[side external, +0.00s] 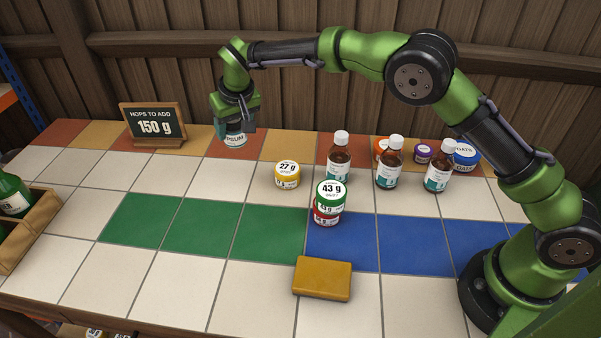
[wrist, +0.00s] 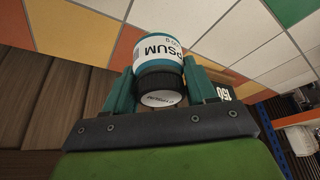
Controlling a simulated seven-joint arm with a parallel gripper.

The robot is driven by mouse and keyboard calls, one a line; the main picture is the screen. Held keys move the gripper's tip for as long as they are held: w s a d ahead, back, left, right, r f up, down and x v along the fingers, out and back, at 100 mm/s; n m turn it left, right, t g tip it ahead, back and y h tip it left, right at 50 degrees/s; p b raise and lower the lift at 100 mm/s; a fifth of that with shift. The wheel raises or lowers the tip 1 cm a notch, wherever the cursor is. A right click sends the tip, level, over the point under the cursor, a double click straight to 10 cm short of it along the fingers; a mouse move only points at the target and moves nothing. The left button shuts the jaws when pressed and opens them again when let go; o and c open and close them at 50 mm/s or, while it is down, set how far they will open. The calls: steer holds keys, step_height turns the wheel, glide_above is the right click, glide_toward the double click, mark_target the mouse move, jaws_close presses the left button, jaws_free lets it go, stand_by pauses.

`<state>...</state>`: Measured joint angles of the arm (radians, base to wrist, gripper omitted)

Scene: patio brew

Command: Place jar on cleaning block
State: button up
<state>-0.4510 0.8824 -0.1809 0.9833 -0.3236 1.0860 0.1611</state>
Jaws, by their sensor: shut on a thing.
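My gripper (side external: 236,121) is at the back left of the tiled table, shut on a jar (side external: 235,140) with a white and teal label reading "PSUM". In the wrist view the jar (wrist: 160,55) sits between my gripper's teal fingers (wrist: 159,92), its dark lid toward the palm. The jar is over the back tile rows; I cannot tell whether it touches the tiles. The cleaning block is likely the yellow-brown block (side external: 322,279), lying flat at the front middle with nothing on it.
A yellow 27 g jar (side external: 287,175) and several brown bottles (side external: 338,158) stand right of my gripper. More jars (side external: 464,155) are at the back right. A sign (side external: 154,126) reads "HOPS TO ADD 150 g". A wooden crate (side external: 35,232) is at the left edge. The green tiles (side external: 203,228) are clear.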

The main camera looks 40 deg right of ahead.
step_height(320, 180, up, 6)
steer(key=s+a+f, duration=0.1)
steer(key=s+a, duration=0.1)
steer(key=s, duration=0.1)
steer(key=n+g+y, duration=0.4)
steer(key=n+y, duration=0.1)
steer(key=n, duration=1.4)
glide_above(313, 282)
steer(key=d, duration=0.2)
step_height(313, 282, down, 4)
steer(key=shift+d+f, duration=0.15)
steer(key=shift+f, duration=3.55)
steer(key=shift+f, duration=0.2)
steer(key=o, duration=1.1)
